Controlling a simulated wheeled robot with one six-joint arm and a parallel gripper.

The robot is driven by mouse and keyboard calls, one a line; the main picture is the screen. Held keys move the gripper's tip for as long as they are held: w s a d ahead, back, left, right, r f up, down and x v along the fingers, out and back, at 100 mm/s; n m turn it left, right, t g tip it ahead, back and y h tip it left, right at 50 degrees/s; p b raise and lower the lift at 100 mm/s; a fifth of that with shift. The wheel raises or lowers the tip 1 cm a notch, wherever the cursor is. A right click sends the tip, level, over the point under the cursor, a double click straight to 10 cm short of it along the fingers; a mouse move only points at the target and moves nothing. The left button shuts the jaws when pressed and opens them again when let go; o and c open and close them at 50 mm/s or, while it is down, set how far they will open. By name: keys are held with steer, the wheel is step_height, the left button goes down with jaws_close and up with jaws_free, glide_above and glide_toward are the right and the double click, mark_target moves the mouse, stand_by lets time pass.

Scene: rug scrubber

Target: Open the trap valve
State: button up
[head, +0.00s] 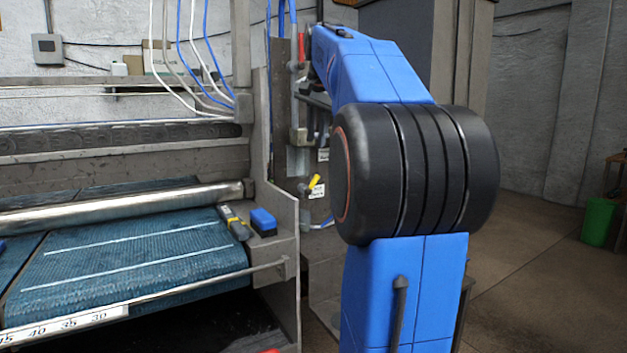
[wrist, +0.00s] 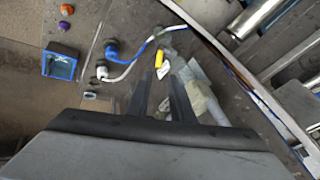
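A yellow lever handle (head: 314,181) with a white label beside it sits on the grey side panel of the machine, left of my arm. I take it for the trap valve, but the label is too small to read. The yellow handle (wrist: 159,58) also shows in the wrist view, just beyond the fingertips and roughly in line with the gap between them. My gripper (wrist: 159,80) is open, with two dark fingers apart and nothing clearly held. In the head view I cannot make out the fingers clearly beside my blue arm.
A blue and white hose (wrist: 140,55) runs close to the handle. A blue-framed box (wrist: 60,64) and orange (wrist: 66,9) and purple (wrist: 64,26) knobs are at left. A blue rug (head: 130,260) lies on the machine bed. A red handle (head: 301,46) is higher up.

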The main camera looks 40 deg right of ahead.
mark_target(314, 180)
steer(key=x, duration=1.7)
steer(key=shift+w+d+f, duration=0.1)
steer(key=shift+d, duration=0.2)
steer(key=shift+c, duration=0.7)
jaws_close()
